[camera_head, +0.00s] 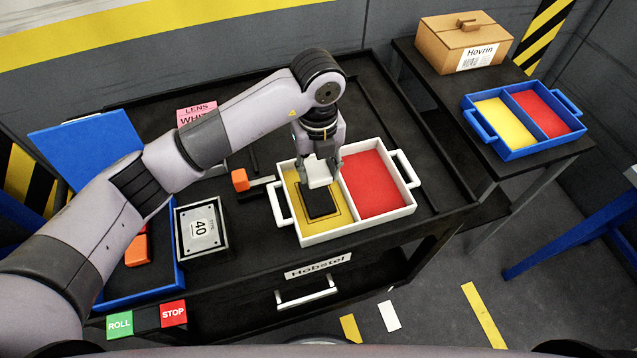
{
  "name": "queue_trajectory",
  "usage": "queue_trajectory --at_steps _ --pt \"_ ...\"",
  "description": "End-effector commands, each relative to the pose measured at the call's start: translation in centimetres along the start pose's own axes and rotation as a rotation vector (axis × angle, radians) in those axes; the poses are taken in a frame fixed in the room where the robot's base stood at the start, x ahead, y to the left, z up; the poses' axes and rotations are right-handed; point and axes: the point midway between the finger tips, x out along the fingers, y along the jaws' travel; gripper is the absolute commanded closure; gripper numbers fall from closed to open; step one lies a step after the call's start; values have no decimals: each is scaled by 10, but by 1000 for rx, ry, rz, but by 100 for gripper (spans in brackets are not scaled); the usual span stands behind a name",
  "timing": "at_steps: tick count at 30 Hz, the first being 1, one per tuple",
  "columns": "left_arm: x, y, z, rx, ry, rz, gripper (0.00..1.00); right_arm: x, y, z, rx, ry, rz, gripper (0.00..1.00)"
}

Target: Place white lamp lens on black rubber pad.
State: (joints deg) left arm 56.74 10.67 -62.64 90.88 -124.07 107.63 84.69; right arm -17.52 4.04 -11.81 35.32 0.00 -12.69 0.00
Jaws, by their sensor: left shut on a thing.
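My left gripper (318,163) is over the yellow compartment of the white two-part tray (311,236) and points down. It is shut on the white lamp lens (319,174), a small white piece between its fingers. The black rubber pad (320,203) lies on the yellow floor of the tray, just below and in front of the lens. I cannot tell whether the lens touches the pad. The red compartment (375,184) is empty. My right gripper is not in view.
A blue tray (165,283) holds orange blocks. On the right table are a cardboard box (465,43) and a blue two-part tray (513,153).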

Motion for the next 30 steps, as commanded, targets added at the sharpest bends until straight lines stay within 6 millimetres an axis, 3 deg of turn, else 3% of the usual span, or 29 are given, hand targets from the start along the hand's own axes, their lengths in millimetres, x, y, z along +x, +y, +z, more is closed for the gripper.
queue_trajectory --at_steps 3,11,18,29,30 --pt "20 1 0 -1 1 2 87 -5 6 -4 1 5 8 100" --pt "41 0 0 0 1 0 87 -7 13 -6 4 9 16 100" --pt "73 0 0 0 1 0 87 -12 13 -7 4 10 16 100" --pt "79 0 0 1 -1 -1 87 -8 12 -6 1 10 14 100" --pt "78 0 0 0 -1 -1 58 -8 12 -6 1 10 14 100"
